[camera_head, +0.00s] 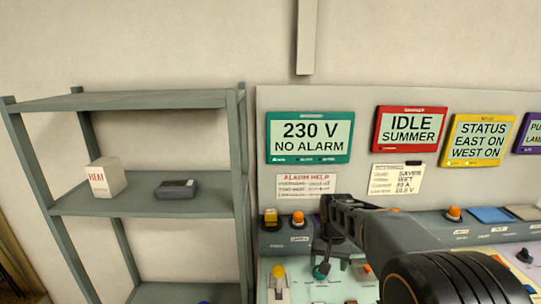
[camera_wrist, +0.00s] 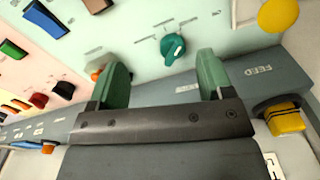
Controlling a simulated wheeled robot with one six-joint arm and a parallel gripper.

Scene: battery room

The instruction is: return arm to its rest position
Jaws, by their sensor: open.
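My gripper (camera_head: 323,250) is over the left part of the control panel in the head view, at the end of my dark arm, which reaches in from the lower right. In the wrist view, my gripper (camera_wrist: 162,78) shows two green fingers spread apart with nothing between them. A teal rotary knob (camera_wrist: 173,47) on the panel lies beyond the fingertips and apart from them. In the head view, the teal knob (camera_head: 321,271) is just below my gripper.
A grey shelf (camera_head: 150,203) at left holds a white box (camera_head: 105,178) and a dark device (camera_head: 177,189). The back panel carries a teal "230 V NO ALARM" display (camera_head: 309,137), a red "IDLE SUMMER" display (camera_head: 409,129) and a yellow status display (camera_head: 478,140). A yellow button (camera_head: 271,216) is left of my gripper.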

